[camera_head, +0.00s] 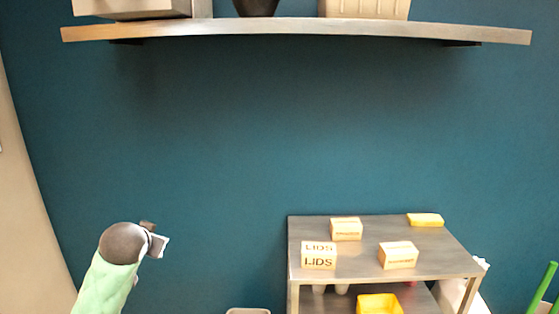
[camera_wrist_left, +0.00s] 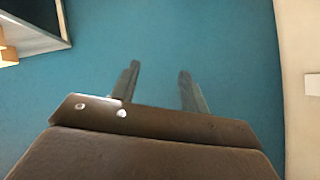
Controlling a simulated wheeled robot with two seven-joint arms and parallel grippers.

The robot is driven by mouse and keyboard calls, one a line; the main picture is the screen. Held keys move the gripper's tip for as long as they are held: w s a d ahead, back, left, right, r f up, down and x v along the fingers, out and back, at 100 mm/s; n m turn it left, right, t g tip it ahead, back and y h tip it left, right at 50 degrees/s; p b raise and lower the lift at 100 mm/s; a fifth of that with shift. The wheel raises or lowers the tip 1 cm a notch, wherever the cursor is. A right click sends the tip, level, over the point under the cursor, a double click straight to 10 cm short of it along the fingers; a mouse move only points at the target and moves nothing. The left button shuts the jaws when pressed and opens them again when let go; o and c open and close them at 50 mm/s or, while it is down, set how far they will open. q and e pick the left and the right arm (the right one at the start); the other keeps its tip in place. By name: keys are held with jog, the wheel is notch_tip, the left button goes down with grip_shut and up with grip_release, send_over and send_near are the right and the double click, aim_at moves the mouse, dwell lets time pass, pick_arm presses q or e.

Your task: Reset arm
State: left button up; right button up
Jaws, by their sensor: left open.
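My left gripper (camera_wrist_left: 158,85) shows in the left wrist view with its two fingers apart and nothing between them, in front of the teal wall. In the head view my left arm (camera_head: 105,270), in a light green sleeve, rises from the bottom left, and its dark wrist (camera_head: 124,243) is held up left of the metal stand, apart from it. The fingers are hard to make out there. My right gripper is in neither view.
A metal stand (camera_head: 300,275) at the lower right bears small labelled boxes, one marked LIDS (camera_head: 319,262). A yellow bin (camera_head: 380,303) sits below its top. A wall shelf (camera_head: 290,30) runs across the top. The wall between is clear. A green stick (camera_head: 543,287) stands at the far right.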

pick_arm(q)
jog(key=s+d+f+g+h, duration=0.1)
jog(key=s+d+f, duration=0.35)
jog(key=f, duration=0.35)
jog(key=s+d+f+g, duration=0.25)
jog(key=s+f, duration=0.35)
jog(key=f, duration=0.3)
jog(key=s+d+f+g+h, duration=0.1)
jog(key=s+d+f, duration=0.45)
jog(key=f, duration=0.25)
jog(key=s+d+f+g, duration=0.2)
jog(key=s+f, duration=0.6)
jog(key=s, duration=0.4)
jog(key=s+d+f+g+h, duration=0.1)
jog(key=s+d+f+g, duration=0.2)
jog(key=s+f, duration=0.5)
jog(key=s, duration=0.5)
jog(key=shift+d+f+n+h, duration=0.25)
jog(key=shift+f+n+h, duration=0.05)
jog(key=shift+f, duration=0.1)
jog(key=shift+w, duration=0.1)
jog(key=shift+c, duration=1)
